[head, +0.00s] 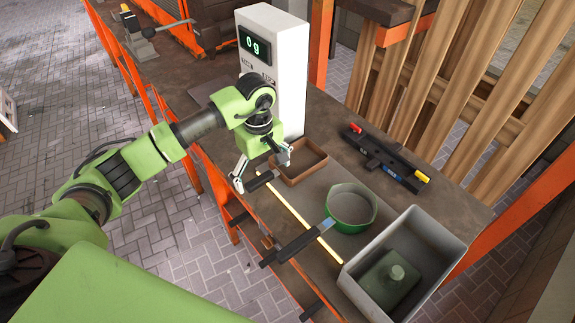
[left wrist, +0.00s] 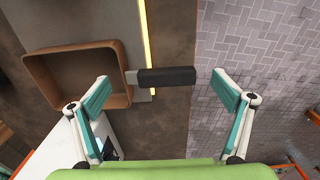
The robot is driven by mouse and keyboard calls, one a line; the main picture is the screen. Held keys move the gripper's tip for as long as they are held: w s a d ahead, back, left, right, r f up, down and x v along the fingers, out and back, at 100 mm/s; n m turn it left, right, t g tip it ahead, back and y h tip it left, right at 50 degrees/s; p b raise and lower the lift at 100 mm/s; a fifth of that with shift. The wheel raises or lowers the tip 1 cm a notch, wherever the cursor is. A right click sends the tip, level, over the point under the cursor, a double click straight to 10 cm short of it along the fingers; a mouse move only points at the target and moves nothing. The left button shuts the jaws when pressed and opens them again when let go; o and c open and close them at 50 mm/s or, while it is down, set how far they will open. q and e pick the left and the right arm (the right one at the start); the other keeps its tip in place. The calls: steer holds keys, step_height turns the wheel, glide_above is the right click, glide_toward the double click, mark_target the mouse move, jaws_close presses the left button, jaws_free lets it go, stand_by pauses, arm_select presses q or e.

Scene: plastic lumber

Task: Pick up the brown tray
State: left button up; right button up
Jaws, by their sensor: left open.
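The brown tray (head: 309,171) is a shallow, square, rounded-corner tray on the bench beside the white scale. It also shows in the left wrist view (left wrist: 75,51), at upper left. My left gripper (head: 262,171) is open and empty, pointing down near the bench's front edge, to the left of the tray in the head view. In the left wrist view the gripper (left wrist: 160,88) has a black handle (left wrist: 167,76) between its fingers in the picture; the tray lies mostly outside the left finger. My right gripper is not in view.
The white scale (head: 283,62) reads 0 g. A yellow strip (head: 302,222), a green pan (head: 350,207), a grey bin (head: 430,232) holding a green weight, and a black tool (head: 385,160) are on the bench. Another black handle (head: 290,247) projects at the front edge. Wooden planks stand behind.

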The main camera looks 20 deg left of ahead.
mark_target(264, 179)
arm_select(q)
steer(key=shift+f+p, duration=0.4)
steer(key=shift+f, duration=1.3)
steer(key=shift+c, duration=0.4)
steer(key=c, duration=1.2)
steer(key=shift+c, duration=0.3)
steer(key=shift+w+r, duration=0.1)
steer(key=shift+r, duration=0.1)
